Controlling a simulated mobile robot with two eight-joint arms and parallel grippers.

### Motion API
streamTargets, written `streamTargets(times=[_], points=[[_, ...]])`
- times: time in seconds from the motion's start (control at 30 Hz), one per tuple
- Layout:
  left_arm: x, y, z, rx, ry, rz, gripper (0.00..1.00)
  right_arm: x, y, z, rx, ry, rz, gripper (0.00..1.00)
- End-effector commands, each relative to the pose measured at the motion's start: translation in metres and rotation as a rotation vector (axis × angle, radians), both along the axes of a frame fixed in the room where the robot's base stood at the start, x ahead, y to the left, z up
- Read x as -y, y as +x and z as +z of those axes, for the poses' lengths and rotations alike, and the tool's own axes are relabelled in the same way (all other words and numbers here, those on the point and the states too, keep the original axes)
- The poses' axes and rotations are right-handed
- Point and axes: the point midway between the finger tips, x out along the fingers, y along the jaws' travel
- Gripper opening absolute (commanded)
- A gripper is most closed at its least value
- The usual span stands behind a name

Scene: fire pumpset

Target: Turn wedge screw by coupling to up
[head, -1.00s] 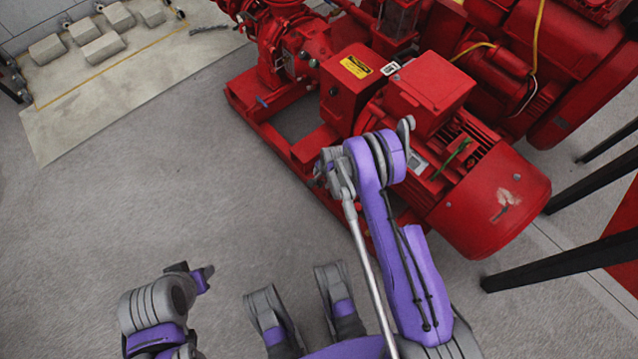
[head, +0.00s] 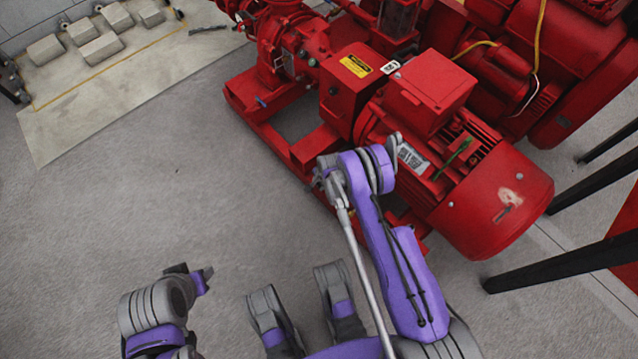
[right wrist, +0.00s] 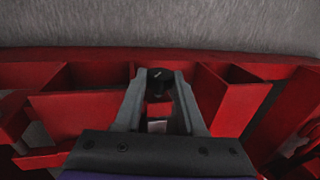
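In the right wrist view, a small dark round-headed part (right wrist: 160,76), which looks like the wedge screw, stands between the fingertips of my right gripper (right wrist: 160,84). The fingers appear closed against its sides. In the head view my right gripper (head: 324,176) is at the front edge of the red base frame (head: 262,124), below the motor. The screw is hidden there. The red box (head: 352,88) with a yellow label sits between pump and motor; the coupling itself is not visible. My left gripper (head: 200,279) is low at the left, over the floor, its fingers unclear.
The red motor (head: 480,190) stands right beside my right arm. Dark legs (head: 560,260) stand at the right. Grey blocks (head: 102,48) lie on a pale slab at the upper left. The floor (head: 150,190) left of the frame is clear.

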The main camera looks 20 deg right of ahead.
Motion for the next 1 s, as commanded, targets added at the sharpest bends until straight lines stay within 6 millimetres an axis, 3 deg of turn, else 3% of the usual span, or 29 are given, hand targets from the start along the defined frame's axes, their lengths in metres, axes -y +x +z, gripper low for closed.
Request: streamTargets(times=[0.03,0.17,0.83,0.87,1.0], points=[[0.0,0.0,0.0,0.0,0.0,0.0,0.45,0.0,-0.0001,0.0001,0.0,0.0,0.0,0.23],[0.0,0.0,0.0,0.0,0.0,0.0,0.45,0.0,-0.0001,0.0001,0.0,0.0,0.0,0.0],[0.0,-0.0002,0.0008,0.0,0.0,0.0,0.45,0.0007,-0.0022,-0.0006,0.117,0.042,0.0,0.0],[0.0,-0.0002,0.0008,0.0,0.0,0.0,0.45,0.0007,-0.0022,-0.0005,0.117,0.042,0.0,0.43],[0.0,-0.0002,0.0008,0.0,0.0,0.0,0.45,0.0007,-0.0021,-0.0005,0.117,0.042,0.0,0.68]])
